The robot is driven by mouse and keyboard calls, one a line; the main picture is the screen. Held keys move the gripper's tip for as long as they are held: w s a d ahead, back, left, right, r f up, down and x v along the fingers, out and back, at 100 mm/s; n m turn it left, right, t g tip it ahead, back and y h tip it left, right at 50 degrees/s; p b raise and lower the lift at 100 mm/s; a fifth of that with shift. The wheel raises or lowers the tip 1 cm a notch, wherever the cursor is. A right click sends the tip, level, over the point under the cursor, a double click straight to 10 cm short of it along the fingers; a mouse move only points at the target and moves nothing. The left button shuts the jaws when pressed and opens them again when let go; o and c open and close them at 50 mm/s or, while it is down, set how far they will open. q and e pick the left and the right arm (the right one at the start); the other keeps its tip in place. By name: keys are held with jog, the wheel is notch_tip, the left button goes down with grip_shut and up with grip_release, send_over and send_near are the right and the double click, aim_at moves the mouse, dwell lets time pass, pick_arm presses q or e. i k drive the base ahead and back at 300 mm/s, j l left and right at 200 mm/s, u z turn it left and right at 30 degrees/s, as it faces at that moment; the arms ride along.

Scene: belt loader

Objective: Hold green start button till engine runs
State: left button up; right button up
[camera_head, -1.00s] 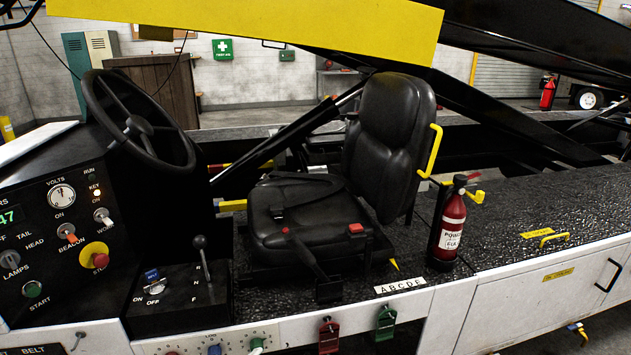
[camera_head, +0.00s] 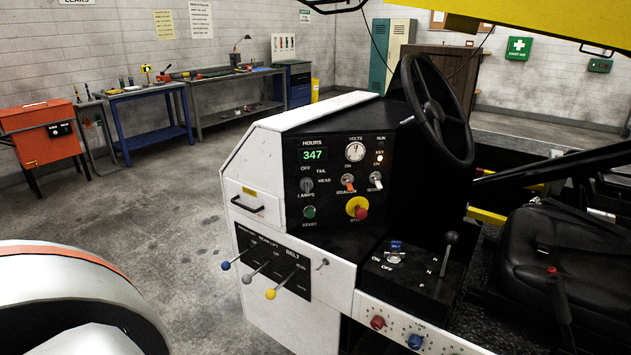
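The green start button (camera_head: 309,212) is on the lower left of the black dash panel (camera_head: 335,185), above its START label. The hours display (camera_head: 314,155) reads 347 in green. The volts gauge (camera_head: 355,152) is above the switches. A red stop button on a yellow base (camera_head: 357,208) sits right of the start button. Neither of my grippers is in view, and nothing touches the start button.
The steering wheel (camera_head: 437,108) and a black gear lever (camera_head: 446,250) stand right of the panel. Blue, grey and yellow belt levers (camera_head: 271,294) stick out below it. A black seat (camera_head: 565,265) is at the right. Open floor (camera_head: 185,225) lies left of the loader.

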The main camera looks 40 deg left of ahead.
aim_at(310, 214)
jog(key=k+u, duration=0.1)
jog(key=u, duration=1)
